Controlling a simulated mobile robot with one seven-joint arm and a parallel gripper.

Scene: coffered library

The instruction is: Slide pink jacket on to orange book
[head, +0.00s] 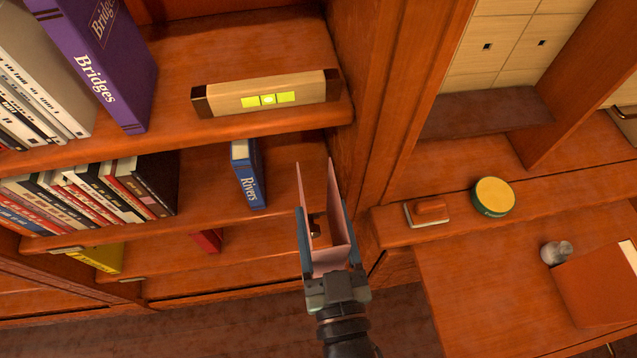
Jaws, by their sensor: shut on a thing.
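The pink jacket (337,208) is a thin folded cover, standing open in a V with its two panels apart. My gripper (326,232) is shut on it, one dark finger on each outer side, and holds it up in front of the bookcase. An orange-brown book (596,287) lies on the desk at the far right, cut off by the picture's edge. Its pale pages show at its upper right. The jacket is well to the left of this book and apart from it.
A desk (480,290) spreads at right, with a grey rounded object (556,252) beside the book. Shelves at left hold a spirit level (268,94), a blue book (249,175) and several others.

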